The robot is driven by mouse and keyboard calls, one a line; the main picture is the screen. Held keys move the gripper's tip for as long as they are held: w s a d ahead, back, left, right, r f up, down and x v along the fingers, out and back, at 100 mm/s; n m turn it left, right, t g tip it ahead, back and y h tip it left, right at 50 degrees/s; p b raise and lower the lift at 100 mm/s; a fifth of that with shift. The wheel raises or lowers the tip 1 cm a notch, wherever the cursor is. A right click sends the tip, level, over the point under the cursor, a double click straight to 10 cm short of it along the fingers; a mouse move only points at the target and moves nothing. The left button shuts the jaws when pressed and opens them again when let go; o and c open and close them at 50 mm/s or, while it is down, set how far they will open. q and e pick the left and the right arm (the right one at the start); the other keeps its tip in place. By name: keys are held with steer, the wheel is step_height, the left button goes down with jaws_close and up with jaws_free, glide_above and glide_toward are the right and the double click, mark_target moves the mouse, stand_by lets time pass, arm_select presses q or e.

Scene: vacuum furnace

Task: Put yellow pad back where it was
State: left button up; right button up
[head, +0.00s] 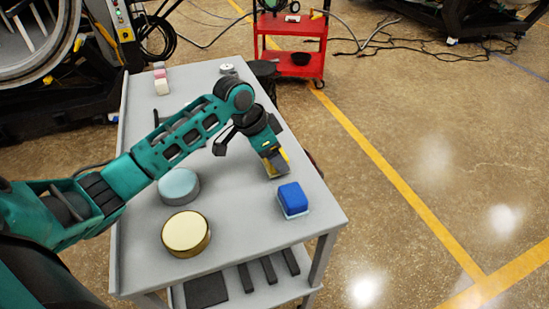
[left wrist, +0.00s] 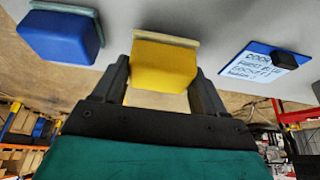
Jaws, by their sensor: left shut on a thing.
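The yellow pad (head: 285,156) is at the right edge of the grey cart top, mostly hidden by my left gripper (head: 275,163) in the head view. In the left wrist view the yellow pad (left wrist: 163,66) sits between the two fingers of my left gripper (left wrist: 160,78), which is shut on it. Its pale base faces the grey surface; I cannot tell whether it touches. A blue pad (head: 292,197) with a pale base stands on the cart, nearer the front corner; it also shows in the left wrist view (left wrist: 60,38). My right gripper is not in view.
On the grey cart (head: 240,220) stand a gold round tin (head: 186,232) and a pale blue-grey round one (head: 179,186). A blue clipboard with a written note (left wrist: 262,62) shows in the left wrist view. A red trolley (head: 291,45) stands beyond the cart.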

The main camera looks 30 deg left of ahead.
arm_select(q)
step_height(320, 180, down, 2)
steer(key=o, duration=1.1)
steer(key=shift+c, duration=0.2)
steer(key=shift+r, duration=0.1)
steer(key=v, duration=1.2)
steer(key=shift+d, duration=0.1)
